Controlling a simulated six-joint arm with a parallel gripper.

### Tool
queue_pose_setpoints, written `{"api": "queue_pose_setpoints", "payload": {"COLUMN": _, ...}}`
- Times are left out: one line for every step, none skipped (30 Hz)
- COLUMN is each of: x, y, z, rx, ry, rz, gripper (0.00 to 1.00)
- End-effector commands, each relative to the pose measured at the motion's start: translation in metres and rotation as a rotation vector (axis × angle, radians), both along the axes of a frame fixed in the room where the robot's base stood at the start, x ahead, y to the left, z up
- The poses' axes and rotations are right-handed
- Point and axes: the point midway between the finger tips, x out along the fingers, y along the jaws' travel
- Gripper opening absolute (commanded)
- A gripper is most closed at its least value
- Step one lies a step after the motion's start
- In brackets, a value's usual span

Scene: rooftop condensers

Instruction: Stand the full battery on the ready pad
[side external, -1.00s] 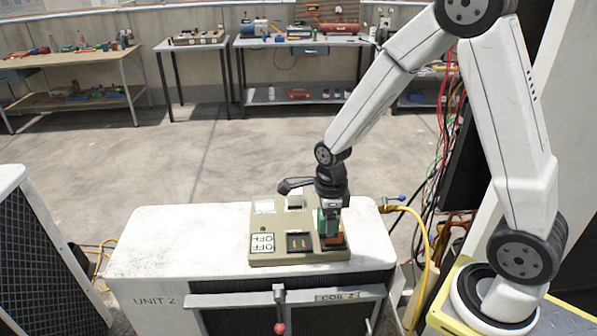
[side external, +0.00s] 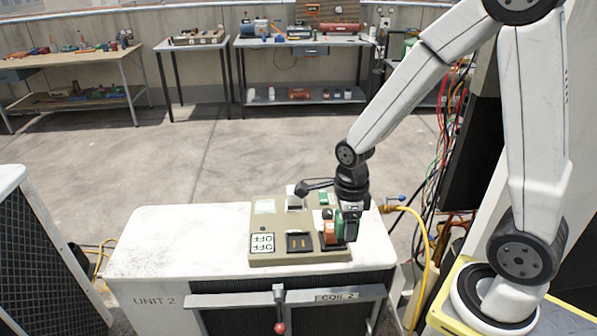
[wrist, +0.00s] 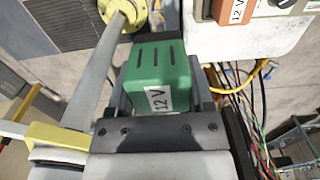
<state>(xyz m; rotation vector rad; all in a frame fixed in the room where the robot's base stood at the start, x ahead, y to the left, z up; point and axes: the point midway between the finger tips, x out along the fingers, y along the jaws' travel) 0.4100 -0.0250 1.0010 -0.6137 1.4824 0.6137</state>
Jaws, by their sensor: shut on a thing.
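My gripper (side external: 347,224) is shut on a green battery (wrist: 158,72) with a white 12 V label and dark slots on its top. In the side view the held green battery (side external: 341,229) shows partly behind my fingers, at the right edge of the tan panel (side external: 277,222). An orange battery (side external: 329,232) stands on the panel just left of it; an orange block also marked 12 V shows at the top of the wrist view (wrist: 237,12). A small green patch (side external: 325,198) lies at the panel's back right; I cannot tell whether it is the ready pad.
The panel sits on the white condenser top (side external: 170,240). A yellow hose (side external: 427,260) runs at the right. The condenser top's left part is clear.

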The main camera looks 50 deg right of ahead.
Motion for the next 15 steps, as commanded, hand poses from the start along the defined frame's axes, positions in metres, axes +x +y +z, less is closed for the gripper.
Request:
{"api": "queue_pose_setpoints", "payload": {"x": 0.000, "y": 0.000, "z": 0.000, "rx": 0.000, "ry": -0.001, "rz": 0.000, "gripper": 0.00}}
{"api": "queue_pose_setpoints", "payload": {"x": 0.000, "y": 0.000, "z": 0.000, "rx": 0.000, "ry": -0.001, "rz": 0.000, "gripper": 0.00}}
{"api": "queue_pose_setpoints", "payload": {"x": 0.000, "y": 0.000, "z": 0.000, "rx": 0.000, "ry": -0.001, "rz": 0.000, "gripper": 0.00}}
{"api": "queue_pose_setpoints", "payload": {"x": 0.000, "y": 0.000, "z": 0.000, "rx": 0.000, "ry": -0.001, "rz": 0.000, "gripper": 0.00}}
{"api": "queue_pose_setpoints", "payload": {"x": 0.000, "y": 0.000, "z": 0.000, "rx": 0.000, "ry": -0.001, "rz": 0.000, "gripper": 0.00}}
{"api": "queue_pose_setpoints", "payload": {"x": 0.001, "y": 0.000, "z": 0.000, "rx": 0.000, "ry": -0.001, "rz": 0.001, "gripper": 0.00}}
{"api": "queue_pose_setpoints", "payload": {"x": 0.001, "y": 0.000, "z": 0.000, "rx": 0.000, "ry": -0.001, "rz": 0.002, "gripper": 0.00}}
{"api": "queue_pose_setpoints", "payload": {"x": 0.001, "y": 0.000, "z": 0.000, "rx": 0.000, "ry": -0.001, "rz": 0.004, "gripper": 0.00}}
{"api": "queue_pose_setpoints", "payload": {"x": 0.002, "y": 0.000, "z": 0.000, "rx": 0.000, "ry": -0.001, "rz": 0.008, "gripper": 0.00}}
{"api": "queue_pose_setpoints", "payload": {"x": 0.003, "y": -0.001, "z": 0.000, "rx": 0.000, "ry": -0.001, "rz": 0.013, "gripper": 0.00}}
{"api": "queue_pose_setpoints", "payload": {"x": 0.005, "y": -0.001, "z": 0.000, "rx": 0.000, "ry": -0.001, "rz": 0.020, "gripper": 0.00}}
{"api": "queue_pose_setpoints", "payload": {"x": 0.007, "y": -0.001, "z": 0.000, "rx": 0.000, "ry": -0.001, "rz": 0.030, "gripper": 0.00}}
{"api": "queue_pose_setpoints", "payload": {"x": 0.009, "y": -0.002, "z": 0.001, "rx": 0.000, "ry": -0.001, "rz": 0.040, "gripper": 0.00}}
{"api": "queue_pose_setpoints", "payload": {"x": 0.011, "y": -0.003, "z": 0.001, "rx": 0.000, "ry": -0.001, "rz": 0.053, "gripper": 0.00}}
{"api": "queue_pose_setpoints", "payload": {"x": 0.015, "y": -0.003, "z": 0.001, "rx": 0.000, "ry": -0.001, "rz": 0.071, "gripper": 0.00}}
